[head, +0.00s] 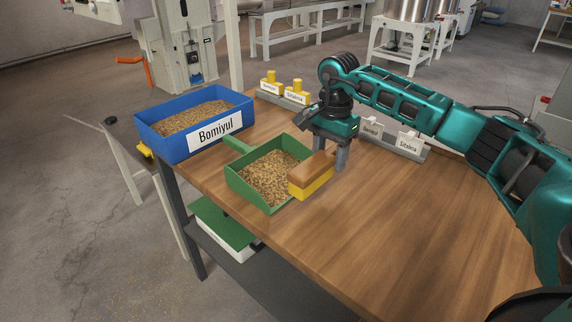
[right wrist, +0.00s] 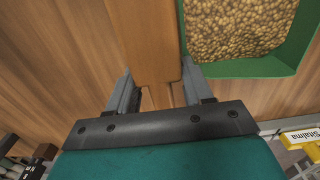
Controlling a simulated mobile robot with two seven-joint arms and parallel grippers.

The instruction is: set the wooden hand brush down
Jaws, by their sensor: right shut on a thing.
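The wooden hand brush (head: 312,171) has a brown wooden top and yellow bristles. My right gripper (head: 331,154) is shut on it from above. In the right wrist view the brush (right wrist: 148,45) runs between the two fingers (right wrist: 158,90). The brush is level, beside the right edge of a green dustpan (head: 236,184). I cannot tell whether its bristles touch the tabletop. The dustpan holds a heap of grain (head: 270,177), which also shows in the right wrist view (right wrist: 235,25). My left gripper is out of view.
A blue bin (head: 157,145) of grain labelled Bomiyul stands on the wooden table (head: 420,215) at the back left. The table's right and front are clear.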

